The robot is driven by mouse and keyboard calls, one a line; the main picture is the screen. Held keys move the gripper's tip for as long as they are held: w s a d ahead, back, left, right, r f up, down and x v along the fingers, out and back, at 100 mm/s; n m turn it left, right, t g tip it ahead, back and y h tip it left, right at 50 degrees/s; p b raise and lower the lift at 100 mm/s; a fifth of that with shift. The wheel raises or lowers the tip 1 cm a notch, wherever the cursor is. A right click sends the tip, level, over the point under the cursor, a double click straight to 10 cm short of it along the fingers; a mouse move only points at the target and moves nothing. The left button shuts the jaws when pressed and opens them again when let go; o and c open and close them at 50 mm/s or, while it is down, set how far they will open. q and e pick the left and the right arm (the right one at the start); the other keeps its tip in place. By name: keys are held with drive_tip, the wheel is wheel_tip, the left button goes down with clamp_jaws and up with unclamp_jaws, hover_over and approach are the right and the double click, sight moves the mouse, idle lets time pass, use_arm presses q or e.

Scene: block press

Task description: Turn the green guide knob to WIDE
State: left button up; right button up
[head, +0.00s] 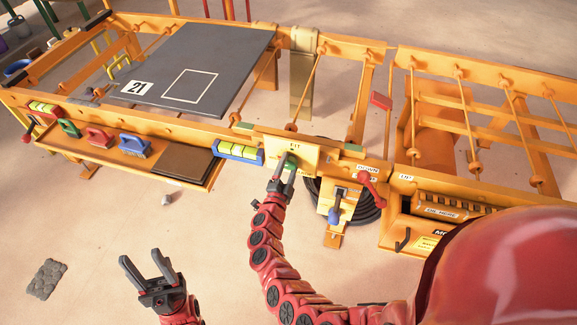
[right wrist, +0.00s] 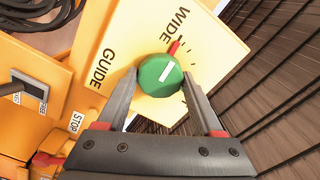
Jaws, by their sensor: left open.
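The green guide knob (right wrist: 160,82) sits on a yellow plate (right wrist: 150,30) lettered GUIDE and WIDE. A white line on its face slants up and right. In the head view, my right gripper (head: 287,168) mostly hides the knob. My left gripper (head: 147,266) is open and empty over the floor at lower left.
A red lever (head: 370,188) and a blue-handled lever (head: 335,210) stand right of the knob plate. A blue and yellow block (head: 239,152) lies left of it. A dark board (head: 195,70) marked 21 is on the orange frame.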

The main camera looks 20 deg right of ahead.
drive_tip(key=o, duration=0.4)
drive_tip(key=shift+c, duration=0.2)
drive_tip(key=b+v, duration=0.1)
drive_tip(key=v, duration=1.6)
drive_tip(key=shift+s+a, duration=0.15)
